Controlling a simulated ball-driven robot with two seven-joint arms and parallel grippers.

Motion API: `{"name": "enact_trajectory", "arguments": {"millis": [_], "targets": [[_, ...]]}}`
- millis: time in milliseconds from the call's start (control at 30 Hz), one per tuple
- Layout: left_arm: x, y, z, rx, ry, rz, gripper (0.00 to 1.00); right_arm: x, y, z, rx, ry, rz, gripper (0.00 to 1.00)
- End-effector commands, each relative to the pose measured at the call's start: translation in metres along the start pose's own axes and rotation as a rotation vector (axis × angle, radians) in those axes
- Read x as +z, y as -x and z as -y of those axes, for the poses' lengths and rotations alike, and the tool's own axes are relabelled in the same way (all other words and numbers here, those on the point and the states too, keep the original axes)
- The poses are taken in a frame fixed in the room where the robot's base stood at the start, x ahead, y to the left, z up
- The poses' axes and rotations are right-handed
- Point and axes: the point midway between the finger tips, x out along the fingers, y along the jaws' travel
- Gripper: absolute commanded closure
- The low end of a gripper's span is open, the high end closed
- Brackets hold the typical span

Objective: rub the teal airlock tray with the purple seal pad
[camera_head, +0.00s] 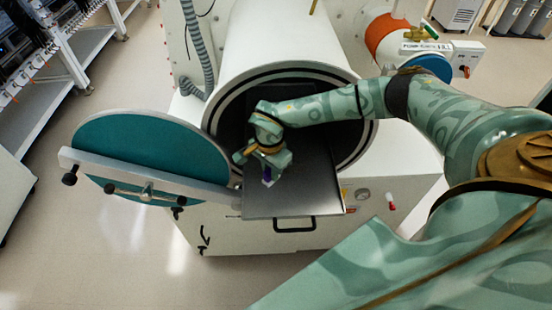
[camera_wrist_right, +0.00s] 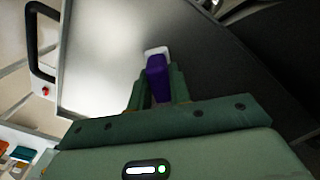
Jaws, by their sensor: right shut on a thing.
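The airlock tray (camera_head: 308,196) is a flat grey metal plate with a dark handle at its front, pulled out of the round airlock opening. It looks grey, not teal. My right gripper (camera_head: 266,170) is over the left part of the tray, pointing down. It is shut on the purple seal pad (camera_wrist_right: 158,80), which has a white face at its far end. In the right wrist view the pad sits between the two green fingers, against the tray (camera_wrist_right: 105,50); I cannot tell whether it touches. My left gripper is not in view.
The round teal airlock door (camera_head: 140,150) hangs open to the left, with a metal bar (camera_head: 150,188) across it. A gauge (camera_head: 362,194) and a red knob (camera_head: 390,198) are right of the tray. Floor is clear at front left.

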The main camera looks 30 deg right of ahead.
Motion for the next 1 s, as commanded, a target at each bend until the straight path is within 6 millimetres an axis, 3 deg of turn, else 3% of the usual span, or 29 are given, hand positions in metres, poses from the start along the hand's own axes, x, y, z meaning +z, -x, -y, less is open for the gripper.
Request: {"name": "enact_trajectory", "arguments": {"millis": [267,1000], "targets": [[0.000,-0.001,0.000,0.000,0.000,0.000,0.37,-0.008,0.001,0.005,-0.002,0.005,0.001,0.99],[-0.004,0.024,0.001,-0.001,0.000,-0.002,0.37,-0.050,0.001,-0.035,0.000,0.001,-0.001,0.99]]}}
